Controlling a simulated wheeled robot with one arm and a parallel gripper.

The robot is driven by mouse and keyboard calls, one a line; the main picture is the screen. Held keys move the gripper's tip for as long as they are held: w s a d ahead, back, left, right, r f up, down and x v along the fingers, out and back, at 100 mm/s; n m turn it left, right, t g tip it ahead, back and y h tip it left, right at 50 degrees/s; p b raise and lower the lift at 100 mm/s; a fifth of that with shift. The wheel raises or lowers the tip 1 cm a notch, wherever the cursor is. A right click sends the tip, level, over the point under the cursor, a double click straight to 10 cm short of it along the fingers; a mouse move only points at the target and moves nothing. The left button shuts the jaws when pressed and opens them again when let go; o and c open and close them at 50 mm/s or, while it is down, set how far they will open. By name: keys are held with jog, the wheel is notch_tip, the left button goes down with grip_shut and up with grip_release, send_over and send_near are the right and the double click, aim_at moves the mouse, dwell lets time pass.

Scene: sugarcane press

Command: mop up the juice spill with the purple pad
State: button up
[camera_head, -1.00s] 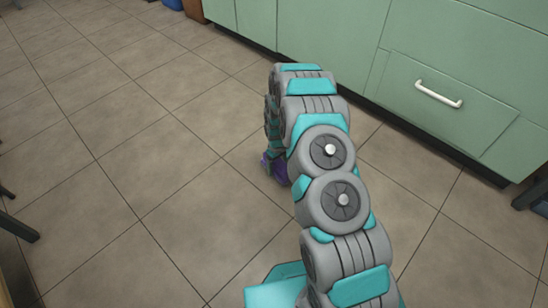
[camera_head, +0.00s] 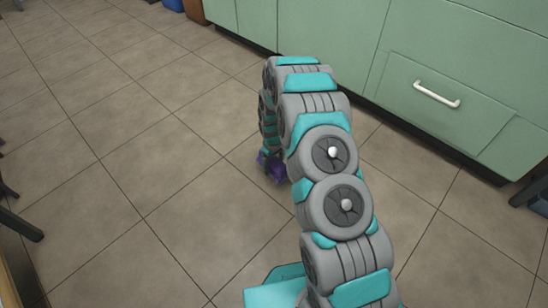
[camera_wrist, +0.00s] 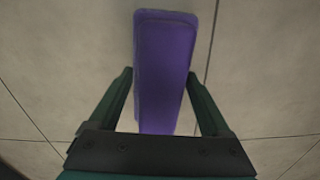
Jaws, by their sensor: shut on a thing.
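The purple pad (camera_wrist: 165,50) stands out in the wrist view, between the two dark green fingers of my gripper (camera_wrist: 160,76). My gripper is shut on it, and the pad's long end sticks out past the fingertips. In the head view a small part of the pad (camera_head: 277,172) shows low near the floor, left of my arm. My arm hides most of the pad and the gripper there. I cannot tell whether the pad touches the floor. No juice spill can be made out in either view.
Green cabinets (camera_head: 340,45) with a white-handled drawer (camera_head: 437,95) line the back and right. The tiled floor (camera_head: 190,235) left of my arm is clear. Dark furniture legs (camera_head: 20,226) stand at the left edge. A blue object and a brown one are at the top.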

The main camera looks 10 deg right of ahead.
aim_at(273, 159)
jog(key=shift+r+p, duration=0.35)
jog(key=shift+r, duration=1.6)
